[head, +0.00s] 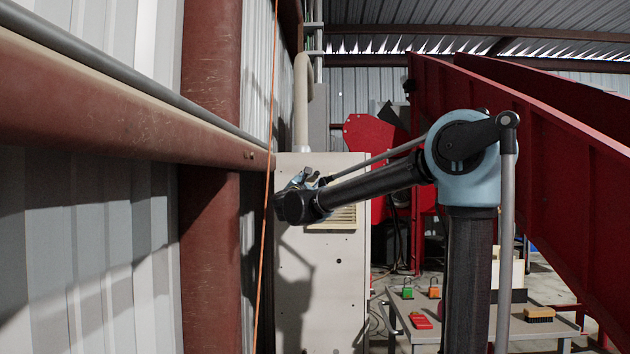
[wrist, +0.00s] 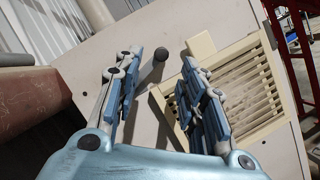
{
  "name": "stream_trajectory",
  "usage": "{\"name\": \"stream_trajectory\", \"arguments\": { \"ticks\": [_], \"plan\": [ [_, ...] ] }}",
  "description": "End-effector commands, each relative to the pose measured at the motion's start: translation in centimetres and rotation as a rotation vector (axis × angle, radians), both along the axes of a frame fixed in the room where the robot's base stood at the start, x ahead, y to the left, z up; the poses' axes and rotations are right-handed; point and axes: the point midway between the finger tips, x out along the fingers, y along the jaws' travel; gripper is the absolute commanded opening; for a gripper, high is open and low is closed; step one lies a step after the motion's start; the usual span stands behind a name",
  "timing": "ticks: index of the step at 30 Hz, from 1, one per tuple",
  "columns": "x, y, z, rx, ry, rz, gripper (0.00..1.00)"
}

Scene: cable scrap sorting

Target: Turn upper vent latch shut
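A cream louvred vent (wrist: 262,125) sits on the pale cabinet face in the wrist view, right of my fingers. A small cream block (wrist: 201,44) at its upper edge may be the latch; I cannot tell for sure. In the head view my gripper (head: 303,178) is at the upper cabinet, and my arm hides part of the vent (head: 345,217).
The tall cabinet (head: 322,285) stands beside a red column (head: 209,260) and an orange cable (head: 264,215). A red sloping conveyor (head: 560,150) is at the right. A low table (head: 465,322) holds green, orange and red items and a brush (head: 539,314).

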Motion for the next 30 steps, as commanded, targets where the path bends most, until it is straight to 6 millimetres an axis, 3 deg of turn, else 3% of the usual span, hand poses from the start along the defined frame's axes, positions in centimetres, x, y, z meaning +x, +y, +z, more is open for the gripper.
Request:
{"name": "stream_trajectory", "arguments": {
  "ticks": [7,18,23,26,30],
  "plan": [
    [-2.5,0.5,-0.9,0.0,0.0,0.0,0.38],
    [-2.9,0.5,-1.0,-0.001,0.0,-0.002,0.38],
    [-2.9,0.1,-0.9,-0.052,0.004,0.005,0.01],
    [-2.8,-0.6,-0.7,-0.193,0.01,0.026,0.0],
    [-3.4,-1.9,-1.0,-0.536,0.021,0.065,0.0]
  ]
}}
